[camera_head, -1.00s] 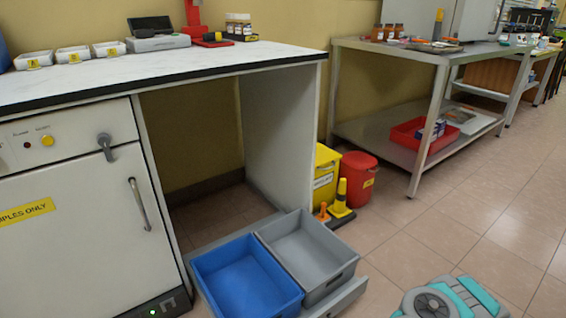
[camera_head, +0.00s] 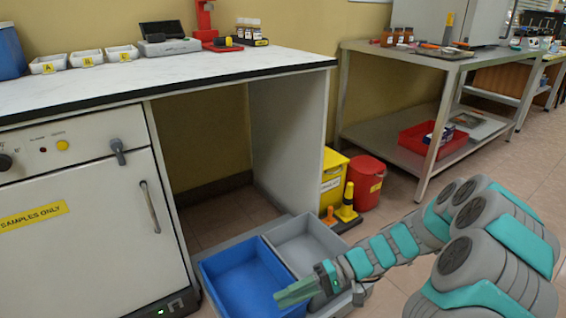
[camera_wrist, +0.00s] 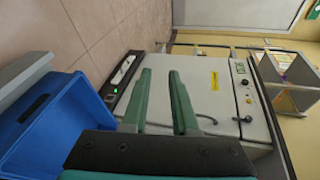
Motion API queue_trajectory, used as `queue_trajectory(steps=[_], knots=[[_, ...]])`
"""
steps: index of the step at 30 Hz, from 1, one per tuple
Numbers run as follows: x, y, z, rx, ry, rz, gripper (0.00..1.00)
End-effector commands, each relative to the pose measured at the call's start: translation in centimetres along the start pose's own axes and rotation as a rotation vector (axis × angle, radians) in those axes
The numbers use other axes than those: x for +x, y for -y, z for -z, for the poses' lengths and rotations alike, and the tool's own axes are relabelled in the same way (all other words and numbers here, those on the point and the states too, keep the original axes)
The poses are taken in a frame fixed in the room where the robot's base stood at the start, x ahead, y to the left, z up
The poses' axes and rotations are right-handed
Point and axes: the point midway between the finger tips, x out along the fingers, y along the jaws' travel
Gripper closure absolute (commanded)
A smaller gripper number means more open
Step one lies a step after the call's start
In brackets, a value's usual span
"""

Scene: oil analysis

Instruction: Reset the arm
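My arm stretches from the lower right of the head view towards the left, with its links low over the floor. My gripper (camera_head: 296,292) appears in front of the blue bin (camera_head: 240,262), near its right side. In the wrist view, the two green fingers (camera_wrist: 160,95) stand apart with a clear gap and nothing between them. The blue bin also shows in the wrist view (camera_wrist: 60,125), left of the fingers. The grey bin (camera_head: 305,240) beside it is partly hidden by my arm.
A white cabinet (camera_head: 95,225) with a handle stands at left under the worktop (camera_head: 190,72). A yellow bin (camera_head: 333,178), a red bin (camera_head: 368,182) and small cones stand behind the arm. A metal table (camera_head: 400,60) is at right. Floor between is open.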

Motion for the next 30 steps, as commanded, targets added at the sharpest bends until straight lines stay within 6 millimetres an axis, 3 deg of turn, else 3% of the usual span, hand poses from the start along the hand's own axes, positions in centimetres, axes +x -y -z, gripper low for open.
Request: queue_trajectory(steps=[3,12,20,30], knots=[[0.5,2.4,-2.3,-0.004,0.062,-0.094,0.73],[0.8,5.6,-8.6,0.03,0.166,-0.36,0.73],[-0.4,6.9,-13.8,0.076,0.179,-0.618,0.73],[-3.9,7.5,-20.1,0.16,0.081,-0.952,0.73]])
